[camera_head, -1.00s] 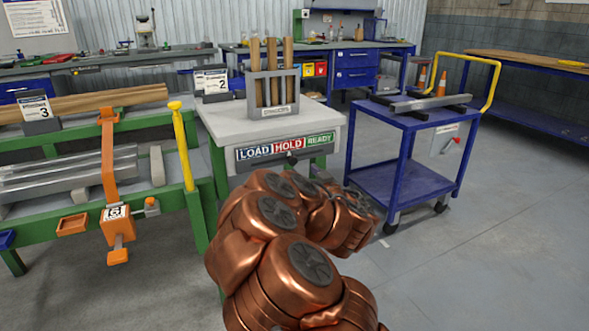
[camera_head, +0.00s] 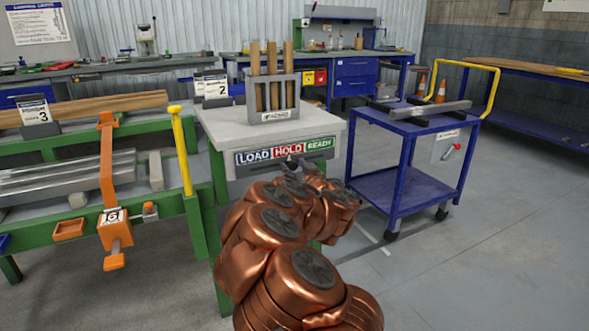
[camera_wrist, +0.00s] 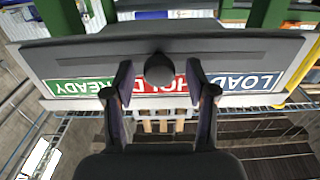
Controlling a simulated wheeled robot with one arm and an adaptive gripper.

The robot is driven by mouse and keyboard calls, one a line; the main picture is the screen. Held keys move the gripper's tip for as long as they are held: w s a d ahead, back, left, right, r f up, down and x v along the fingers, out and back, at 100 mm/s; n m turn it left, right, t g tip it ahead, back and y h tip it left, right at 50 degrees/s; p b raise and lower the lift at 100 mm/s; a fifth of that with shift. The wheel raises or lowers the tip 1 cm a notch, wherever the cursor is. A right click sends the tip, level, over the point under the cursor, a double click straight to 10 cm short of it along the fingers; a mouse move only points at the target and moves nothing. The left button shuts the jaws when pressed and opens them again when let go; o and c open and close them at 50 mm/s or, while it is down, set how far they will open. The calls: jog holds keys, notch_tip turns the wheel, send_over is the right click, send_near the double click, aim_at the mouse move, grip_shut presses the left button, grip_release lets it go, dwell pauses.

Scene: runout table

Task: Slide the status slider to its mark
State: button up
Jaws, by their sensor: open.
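The status strip (camera_head: 256,156) with LOAD, HOLD and READY panels runs along the front edge of the small grey-topped stand. It appears upside down in the wrist view (camera_wrist: 252,82). The slider's round dark knob (camera_wrist: 159,69) sits in front of the red HOLD panel. My gripper (camera_wrist: 158,72) is open, with one finger on each side of the knob. I cannot tell whether either finger touches it. In the head view my gripper (camera_head: 292,163) is small and dark at the strip, below HOLD, and the knob is not distinct there.
A rack of wooden pieces (camera_head: 273,97) stands on the stand top. A green bench with an orange clamp (camera_head: 107,175) and yellow post (camera_head: 181,150) is at left. A blue cart (camera_head: 404,190) with a metal bar stands at right. Open floor lies right of my arm.

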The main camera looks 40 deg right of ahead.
grip_shut()
dwell(0.5)
